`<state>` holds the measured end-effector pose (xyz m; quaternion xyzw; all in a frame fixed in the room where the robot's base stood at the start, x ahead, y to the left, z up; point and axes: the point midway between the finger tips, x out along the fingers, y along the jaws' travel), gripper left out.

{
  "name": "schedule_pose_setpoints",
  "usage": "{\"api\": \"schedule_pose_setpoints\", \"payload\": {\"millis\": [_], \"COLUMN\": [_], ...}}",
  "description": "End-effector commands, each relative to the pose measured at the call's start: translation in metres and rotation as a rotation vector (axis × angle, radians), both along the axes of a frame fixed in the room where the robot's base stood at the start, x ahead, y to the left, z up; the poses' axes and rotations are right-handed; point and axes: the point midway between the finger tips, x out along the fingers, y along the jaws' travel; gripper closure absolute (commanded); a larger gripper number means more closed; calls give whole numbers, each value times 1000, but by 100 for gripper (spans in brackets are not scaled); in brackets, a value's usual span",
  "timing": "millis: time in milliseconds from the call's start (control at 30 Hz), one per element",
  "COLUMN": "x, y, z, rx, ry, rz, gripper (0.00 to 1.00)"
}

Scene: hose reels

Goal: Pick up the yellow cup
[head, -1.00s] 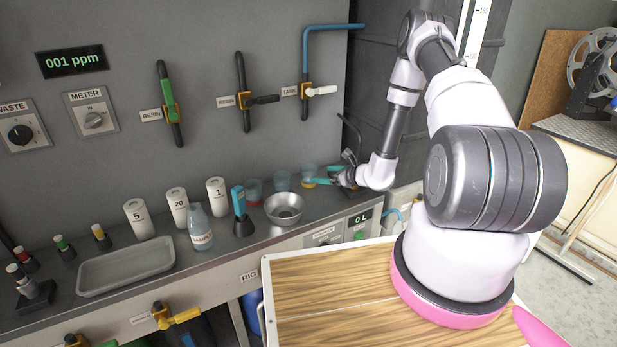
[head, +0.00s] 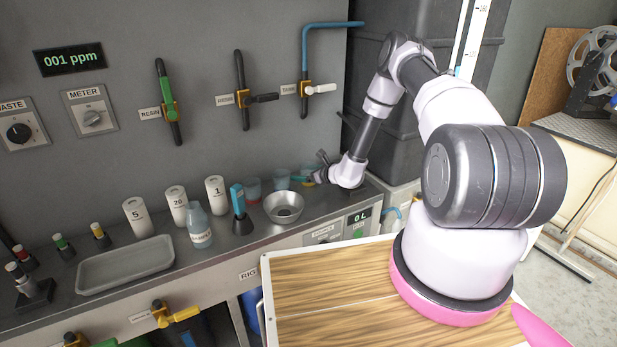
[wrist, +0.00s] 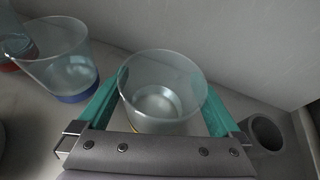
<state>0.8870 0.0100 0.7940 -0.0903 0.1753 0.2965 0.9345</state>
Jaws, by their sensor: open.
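The yellow cup (wrist: 160,88) is a clear tumbler with a thin yellow band at its base. In the wrist view it stands upright between the two teal fingers of my gripper (wrist: 162,97), which are open on either side of it. Whether the fingers touch its wall cannot be told. In the head view my gripper (head: 304,179) reaches the cup at the far right of the row of cups and hides part of it.
A clear cup with a blue base (wrist: 65,60) stands close on the left; a red-based cup (head: 252,187) is beyond it. A metal bowl (head: 284,207) sits in front. The wall is close behind. A dark hollow cylinder (wrist: 265,133) is at the right.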

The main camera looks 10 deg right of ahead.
Motion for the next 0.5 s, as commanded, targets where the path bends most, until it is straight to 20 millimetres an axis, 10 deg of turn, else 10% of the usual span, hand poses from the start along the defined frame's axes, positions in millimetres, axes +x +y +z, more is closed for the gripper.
{"api": "schedule_pose_setpoints", "payload": {"millis": [200,400,500], "x": [0,0,0], "y": [0,0,0], "z": [0,0,0], "rx": [0,0,0], "ry": [0,0,0], "rz": [1,1,1], "gripper": [4,80,81]}}
